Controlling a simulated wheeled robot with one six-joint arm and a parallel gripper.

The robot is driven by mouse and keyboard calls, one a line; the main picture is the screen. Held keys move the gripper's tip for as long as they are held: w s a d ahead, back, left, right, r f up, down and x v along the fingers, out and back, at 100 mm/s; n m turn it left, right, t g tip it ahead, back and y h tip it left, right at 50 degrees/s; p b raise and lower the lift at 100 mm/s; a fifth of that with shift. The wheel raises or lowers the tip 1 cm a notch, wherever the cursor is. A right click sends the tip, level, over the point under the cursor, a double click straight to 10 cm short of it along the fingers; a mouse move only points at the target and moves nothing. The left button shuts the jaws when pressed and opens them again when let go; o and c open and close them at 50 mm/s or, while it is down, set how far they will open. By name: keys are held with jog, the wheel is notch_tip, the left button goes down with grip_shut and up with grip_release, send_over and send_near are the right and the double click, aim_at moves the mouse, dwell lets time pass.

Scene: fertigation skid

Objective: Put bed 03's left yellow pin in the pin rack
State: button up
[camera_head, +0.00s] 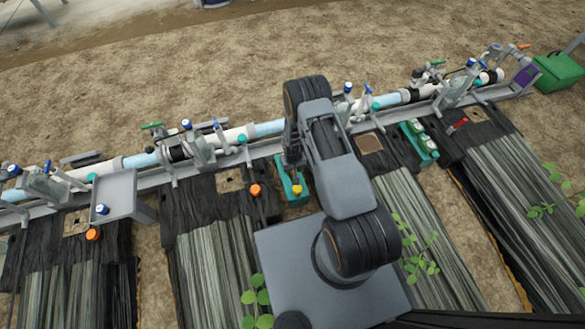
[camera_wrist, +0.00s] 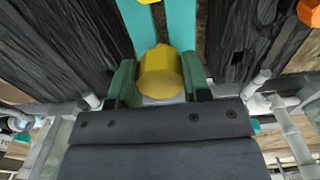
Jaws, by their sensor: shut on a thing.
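My gripper (camera_wrist: 160,85) is shut on a yellow pin (camera_wrist: 160,73), its green fingers on either side of the faceted yellow head. In the head view the rack (camera_head: 305,197) lies under my gripper (camera_head: 291,168), which hides the held pin. Another yellow pin (camera_head: 296,189) stands at the rack's near part; its edge shows at the top of the wrist view.
An orange knob (camera_head: 254,190) stands left of the rack. The pipe manifold (camera_head: 270,128) with valves runs behind it. A grey stand (camera_head: 113,183) is at left. A green-and-white holder (camera_head: 420,144) and a red-handled item (camera_head: 458,125) are at right.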

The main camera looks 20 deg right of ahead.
notch_tip(320, 180, down, 7)
jog(key=b, duration=0.4)
jog(key=shift+r+b, duration=0.15)
jog(key=shift+b, duration=0.25)
jog(key=shift+s+f+b, duration=0.1)
jog(key=shift+f+b, duration=0.15)
jog(key=shift+b, duration=0.05)
dwell(0.7)
jog(key=shift+f+b, duration=0.5)
jog(key=o, duration=1)
jog(key=shift+r, duration=0.1)
jog(key=shift+r+p, duration=2.95)
jog(key=shift+r, duration=1)
